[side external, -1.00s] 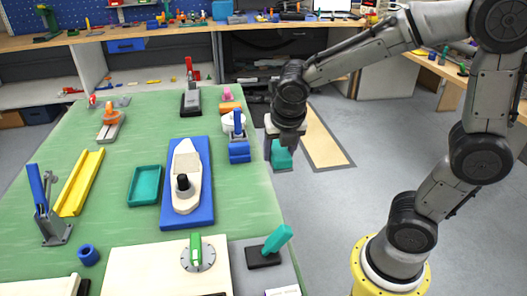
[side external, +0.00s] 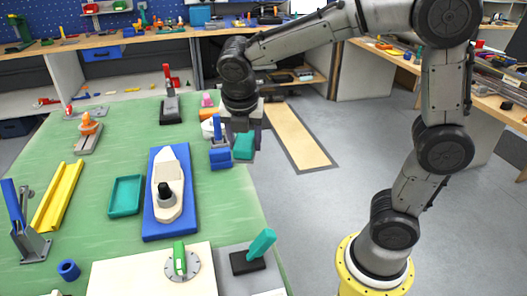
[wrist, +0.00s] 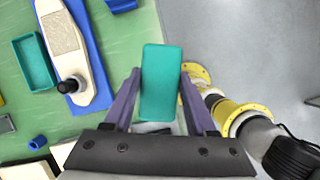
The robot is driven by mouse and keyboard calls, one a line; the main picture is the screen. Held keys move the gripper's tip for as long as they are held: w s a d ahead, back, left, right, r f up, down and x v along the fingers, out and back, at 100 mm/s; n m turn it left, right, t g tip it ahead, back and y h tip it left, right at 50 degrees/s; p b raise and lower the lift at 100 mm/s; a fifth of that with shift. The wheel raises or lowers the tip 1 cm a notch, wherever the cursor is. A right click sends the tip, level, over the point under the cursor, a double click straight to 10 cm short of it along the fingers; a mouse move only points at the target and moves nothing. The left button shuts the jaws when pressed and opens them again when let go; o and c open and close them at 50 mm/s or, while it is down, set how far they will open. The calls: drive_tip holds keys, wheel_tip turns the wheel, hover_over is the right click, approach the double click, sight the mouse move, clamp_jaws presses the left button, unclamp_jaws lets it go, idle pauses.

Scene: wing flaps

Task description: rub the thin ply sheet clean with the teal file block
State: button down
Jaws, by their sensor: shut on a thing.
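My gripper (wrist: 160,105) is shut on the teal file block (wrist: 161,82), its purple fingers on either side of the block. In the side view the block (side external: 244,146) hangs in the air by the table's right edge, just right of a blue vise. A pale flat board (side external: 135,272), possibly the thin ply sheet, lies at the table's near edge, apart from the block. A dial with a green handle (side external: 180,260) sits on it. I cannot tell any dirt on it.
A pale boat-shaped piece (side external: 168,205) with a black knob lies on a blue base. The blue vise (side external: 220,153), a teal tray (side external: 125,195), a yellow channel (side external: 57,197) and a teal-handled tool (side external: 262,244) stand around it. Green tabletop is bare between them.

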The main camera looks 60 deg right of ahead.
drive_tip(key=w+a, duration=0.3)
drive_tip(key=a, duration=0.8)
drive_tip(key=w+a, duration=0.3)
drive_tip(key=a, duration=0.8)
drive_tip(key=s+a+f+n, duration=0.1)
drive_tip(key=s+a+f, duration=0.1)
drive_tip(key=a, duration=0.5)
drive_tip(key=s+a+f+n+y, duration=0.1)
drive_tip(key=s+a+f, duration=0.1)
drive_tip(key=s+a, duration=0.2)
drive_tip(key=s+a+f+n+t, duration=0.1)
drive_tip(key=s+a+f, duration=0.1)
drive_tip(key=a, duration=0.7)
drive_tip(key=shift+s+a+f+n, duration=0.1)
drive_tip(key=shift+s+a+n, duration=0.1)
drive_tip(key=shift+s, duration=0.25)
drive_tip(key=shift+s+a+n, duration=0.2)
drive_tip(key=shift+s, duration=0.2)
drive_tip(key=shift+y, duration=0.3)
drive_tip(key=shift+f, duration=2.25)
drive_tip(key=shift+f, duration=0.6)
